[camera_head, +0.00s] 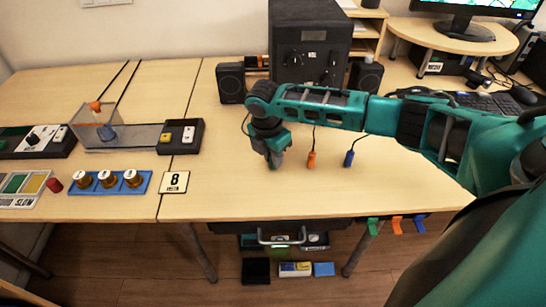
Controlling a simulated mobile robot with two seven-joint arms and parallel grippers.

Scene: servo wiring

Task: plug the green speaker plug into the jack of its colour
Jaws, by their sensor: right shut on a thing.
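My right gripper (273,162) points down, low over the middle of the table, with its jaws shut. A dark cable (244,124) loops from the left speaker down behind it. The green plug is hidden in the jaws or too small to tell from the teal gripper. An orange plug (311,160) and a blue plug (349,158) stand on their cables to the right of the gripper, apart from it. A black speaker box (310,45) with knobs stands behind the gripper. I cannot make out a green jack on it. My left gripper is out of view.
Small speakers (231,83) flank the black box. Green (372,227), orange (397,225) and blue (420,223) tabs hang at the front edge. My right arm crosses the table's right side.

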